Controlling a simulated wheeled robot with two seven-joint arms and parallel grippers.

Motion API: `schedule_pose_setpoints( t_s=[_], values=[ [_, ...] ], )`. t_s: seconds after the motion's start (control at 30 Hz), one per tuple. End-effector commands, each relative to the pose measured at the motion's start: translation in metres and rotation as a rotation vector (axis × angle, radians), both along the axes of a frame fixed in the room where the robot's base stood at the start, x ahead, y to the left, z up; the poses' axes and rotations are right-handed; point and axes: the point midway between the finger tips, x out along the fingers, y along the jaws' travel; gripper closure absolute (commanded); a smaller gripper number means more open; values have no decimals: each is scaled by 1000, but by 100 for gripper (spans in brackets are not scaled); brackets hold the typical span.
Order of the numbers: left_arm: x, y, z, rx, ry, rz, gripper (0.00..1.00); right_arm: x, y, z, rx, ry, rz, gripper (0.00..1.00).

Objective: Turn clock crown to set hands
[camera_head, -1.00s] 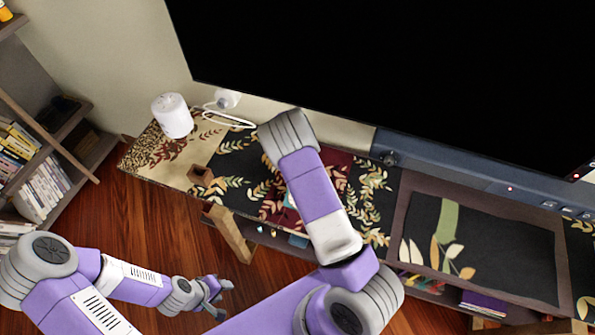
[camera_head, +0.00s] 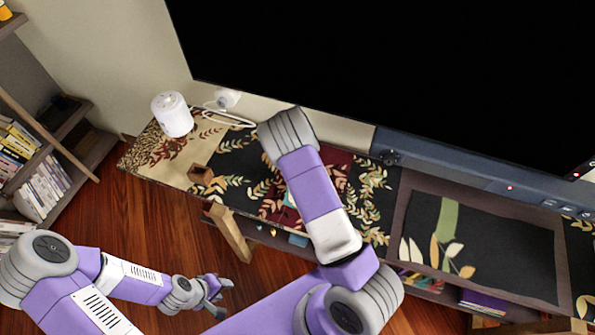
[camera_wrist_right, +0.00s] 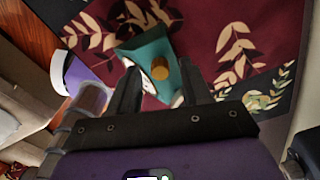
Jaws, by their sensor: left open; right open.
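The clock (camera_wrist_right: 150,48) is a small teal block with a white round face and a yellowish knob, which looks like the crown (camera_wrist_right: 160,69). It is on the patterned cloth in the right wrist view. My right gripper (camera_wrist_right: 158,78) is open, its two dark fingers on either side of the clock's near part; whether they touch it I cannot tell. In the head view only a teal sliver of the clock (camera_head: 289,200) shows beside my right arm, which hides the rest and the right gripper. My left gripper (camera_head: 216,290) is open and empty above the wooden floor.
The low cabinet top (camera_head: 180,157) carries a white cylinder (camera_head: 172,115), a small brown box (camera_head: 201,175) and a dark floral panel (camera_head: 480,245). A large black screen (camera_head: 400,70) stands behind. A bookshelf (camera_head: 60,165) is at the left, with open floor between.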

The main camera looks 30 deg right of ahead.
Motion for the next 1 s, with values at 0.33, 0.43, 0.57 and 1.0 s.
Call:
schedule_pose_setpoints(
  t_s=[0.33, 0.43, 0.57, 1.0],
  values=[
    [0, 0, 8, 0, 0, 0, 57, 1, 0, 56, 0, -3, 0, 52],
    [0, 0, 10, 0, 0, 0, 57, 0, 0, 67, 1, -2, 0, 52],
    [0, 0, 10, 0, 0, 0, 57, 0, 0, 72, -1, 0, 0, 52],
    [0, 0, 10, 0, 0, 0, 57, 0, 0, 72, 0, 0, 0, 52]
  ],
)
